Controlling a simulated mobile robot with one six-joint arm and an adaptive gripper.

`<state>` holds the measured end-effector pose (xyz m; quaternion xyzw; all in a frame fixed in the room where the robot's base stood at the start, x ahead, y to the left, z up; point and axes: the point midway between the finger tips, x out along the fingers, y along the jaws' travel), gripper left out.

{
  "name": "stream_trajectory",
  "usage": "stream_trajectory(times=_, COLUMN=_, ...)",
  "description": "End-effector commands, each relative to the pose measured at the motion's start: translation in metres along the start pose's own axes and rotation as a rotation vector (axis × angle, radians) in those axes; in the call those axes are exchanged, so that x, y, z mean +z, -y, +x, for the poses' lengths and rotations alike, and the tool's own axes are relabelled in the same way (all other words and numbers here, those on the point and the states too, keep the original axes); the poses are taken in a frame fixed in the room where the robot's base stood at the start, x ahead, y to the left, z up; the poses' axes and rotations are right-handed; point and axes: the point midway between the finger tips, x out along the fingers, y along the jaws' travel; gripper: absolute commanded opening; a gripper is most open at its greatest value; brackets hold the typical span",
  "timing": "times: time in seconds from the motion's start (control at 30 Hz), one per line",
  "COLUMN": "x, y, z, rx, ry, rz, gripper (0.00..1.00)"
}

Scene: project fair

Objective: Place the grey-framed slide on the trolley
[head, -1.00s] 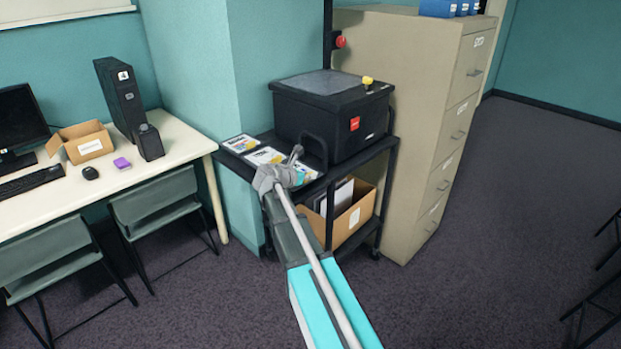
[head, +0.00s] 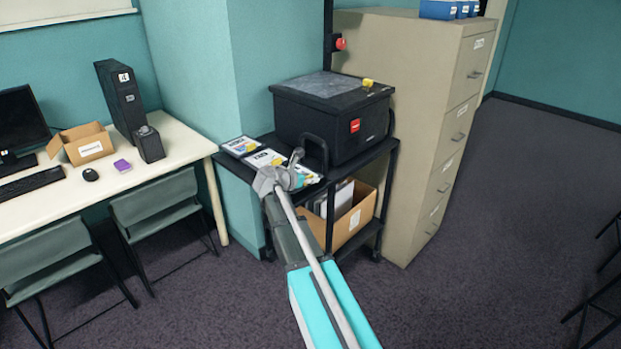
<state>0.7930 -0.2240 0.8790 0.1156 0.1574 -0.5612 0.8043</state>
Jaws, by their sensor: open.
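The black trolley (head: 233,165) stands against the teal pillar. Several flat cards with white labels lie on the left of its top: one at the far left (head: 240,146), one in the middle (head: 262,159) and one partly behind my gripper (head: 309,176). I cannot tell which of them, if any, is the grey-framed slide. My gripper (head: 294,169) is open over the front edge of the trolley top, beside the cards. No held object shows in it, but the arm and fingers hide part of the trolley top.
A black box (head: 313,115) with a grey lid fills the trolley top's right side. A cardboard box (head: 354,219) with folders sits on the lower shelf. A beige filing cabinet (head: 405,130) stands right; a white desk (head: 170,160) stands left.

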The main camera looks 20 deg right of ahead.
Motion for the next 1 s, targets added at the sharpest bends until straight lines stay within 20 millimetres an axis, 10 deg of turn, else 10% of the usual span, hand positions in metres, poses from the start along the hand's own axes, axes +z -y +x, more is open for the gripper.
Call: stream_trajectory(times=1.0, x=0.003, y=0.001, z=-0.118, rx=-0.001, ry=0.0, rz=0.0, gripper=0.48)
